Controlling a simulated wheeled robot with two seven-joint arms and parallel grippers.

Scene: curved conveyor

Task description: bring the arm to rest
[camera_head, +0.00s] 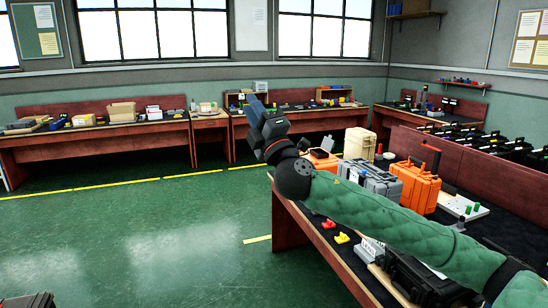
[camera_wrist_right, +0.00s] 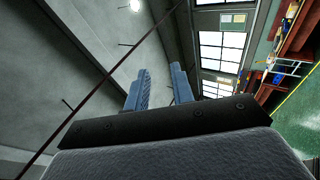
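My right arm, in a green quilted sleeve (camera_head: 390,220), reaches in from the lower right of the head view, above the workbench. Its right gripper (camera_head: 252,102) points up and away, in the air past the bench's left end. In the right wrist view, the two blue fingers (camera_wrist_right: 158,88) stand apart with a gap between them, and nothing is held. They point up toward the wall and ceiling. My left gripper does not show.
The near workbench (camera_head: 345,262) holds an orange case (camera_head: 417,188), a grey case (camera_head: 370,178), a beige case (camera_head: 359,144) and small red and yellow parts (camera_head: 341,238). Long benches (camera_head: 95,140) line the far wall. Green floor (camera_head: 130,235) at left is clear.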

